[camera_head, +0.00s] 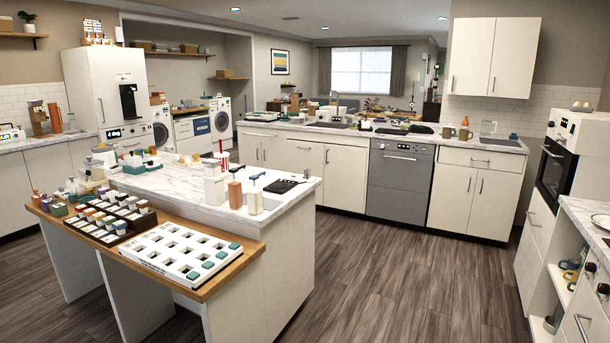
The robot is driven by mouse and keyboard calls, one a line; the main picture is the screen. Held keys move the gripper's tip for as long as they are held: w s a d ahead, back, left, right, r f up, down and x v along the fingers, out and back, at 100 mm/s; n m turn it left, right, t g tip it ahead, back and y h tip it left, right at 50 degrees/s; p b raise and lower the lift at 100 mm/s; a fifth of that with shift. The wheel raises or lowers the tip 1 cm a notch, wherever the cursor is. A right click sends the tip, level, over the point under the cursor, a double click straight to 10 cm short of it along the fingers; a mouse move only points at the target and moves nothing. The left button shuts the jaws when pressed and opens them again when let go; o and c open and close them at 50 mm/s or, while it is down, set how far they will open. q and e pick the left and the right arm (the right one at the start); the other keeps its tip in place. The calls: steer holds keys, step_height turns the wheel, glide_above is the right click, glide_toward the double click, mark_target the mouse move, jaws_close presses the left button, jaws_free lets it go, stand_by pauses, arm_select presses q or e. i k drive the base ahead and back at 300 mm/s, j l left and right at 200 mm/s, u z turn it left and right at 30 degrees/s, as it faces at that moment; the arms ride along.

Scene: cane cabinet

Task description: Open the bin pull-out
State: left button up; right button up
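Neither of my grippers is in view. No front is plainly marked as the bin pull-out, so I cannot tell which one it is. Closed white fronts line the back counter, among them a panel under the sink (345,180) and a double-door cabinet (468,200) with a drawer above it. A grey dishwasher (400,180) stands shut between them. At the right edge, a white cabinet front (590,318) with a bar handle is partly cut off by the frame. No open bin drawer shows.
A marble-topped island (180,190) with a wooden ledge fills the left and centre, crowded with small items and a white slotted tray (180,252). An oven (553,175) stands at right, near an open shelf unit (556,285). The wood floor (410,270) between is clear.

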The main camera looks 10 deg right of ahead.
mark_target(300, 155)
steer(key=i+l+z, duration=0.4)
steer(key=i, duration=0.15)
steer(key=i+l+z, duration=0.15)
steer(key=i+z, duration=0.25)
steer(key=i, duration=0.2)
steer(key=i+z, duration=0.4)
steer(key=i, duration=1.45)
steer(key=i+l+u, duration=0.1)
steer(key=i, duration=1.1)
steer(key=i+j+u, duration=0.2)
steer(key=i+u, duration=0.15)
steer(key=i, duration=0.25)
steer(key=i+u, duration=0.4)
steer(key=i, duration=0.15)
steer(key=i+u, duration=0.35)
steer(key=i, duration=0.25)
steer(key=i+l+u, duration=0.35)
steer(key=i, duration=0.25)
steer(key=i+j+u, duration=0.15)
steer(key=i+u, duration=0.2)
steer(key=i, duration=0.5)
steer(key=i+l+u, duration=0.1)
steer(key=i+u, duration=0.25)
steer(key=i, duration=0.5)
